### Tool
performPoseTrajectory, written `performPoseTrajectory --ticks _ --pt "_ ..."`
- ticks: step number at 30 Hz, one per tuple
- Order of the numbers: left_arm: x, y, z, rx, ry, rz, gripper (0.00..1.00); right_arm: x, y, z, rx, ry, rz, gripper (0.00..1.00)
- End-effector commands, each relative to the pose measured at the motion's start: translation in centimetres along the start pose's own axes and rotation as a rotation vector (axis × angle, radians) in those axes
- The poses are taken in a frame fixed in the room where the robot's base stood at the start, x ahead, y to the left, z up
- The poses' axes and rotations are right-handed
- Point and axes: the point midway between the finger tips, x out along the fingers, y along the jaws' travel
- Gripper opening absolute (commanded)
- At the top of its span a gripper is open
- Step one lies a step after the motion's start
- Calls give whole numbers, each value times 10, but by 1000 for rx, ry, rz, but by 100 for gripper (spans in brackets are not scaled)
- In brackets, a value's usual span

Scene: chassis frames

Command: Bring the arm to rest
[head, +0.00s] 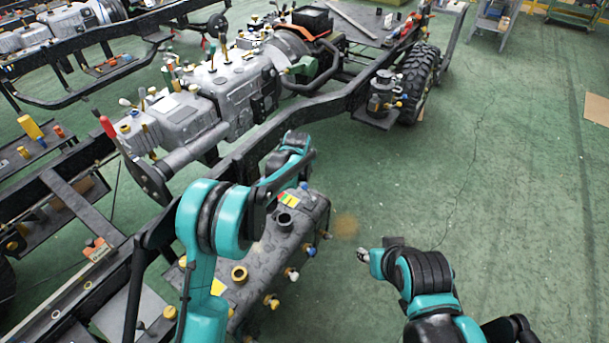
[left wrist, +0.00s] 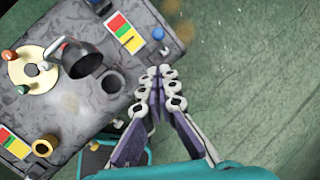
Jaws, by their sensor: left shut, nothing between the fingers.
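My left arm (head: 214,225) reaches forward over a grey tank-like box (head: 252,262) beside the chassis frame. Its fingers cannot be made out in the head view. In the left wrist view my left gripper (left wrist: 166,78) is shut and empty, its fingertips together by the edge of the grey box (left wrist: 85,115), apparently above it. My right arm (head: 425,275) is bent over the floor at the lower right. My right gripper (head: 363,256) points left, clear of the box, and its finger gap is too small to judge.
The black chassis frame (head: 335,112) carries an engine and gearbox (head: 215,95) on the left, with a wheel (head: 418,75) near its far end. A dark filler neck (left wrist: 88,63) and coloured caps stick up from the box. Green floor (head: 500,190) lies open on the right.

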Motion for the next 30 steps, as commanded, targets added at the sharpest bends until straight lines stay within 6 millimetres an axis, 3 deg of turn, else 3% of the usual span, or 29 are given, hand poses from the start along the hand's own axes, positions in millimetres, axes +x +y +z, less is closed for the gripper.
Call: performPoseTrajectory --ticks 10,14,17,22,30 --pt "-1 0 0 -3 0 0 0 0 0 0 0 0 0 40" --pt "-20 7 4 -82 -7 -2 0 0 0 0 0 0 0 40" --pt "-57 23 10 -246 -18 -7 0 0 0 0 0 0 0 40" --pt "-138 65 10 -652 -43 -27 0 0 0 0 0 0 0 40" --pt "-242 146 -25 -1319 -73 -83 0 0 0 0 0 0 0 40"
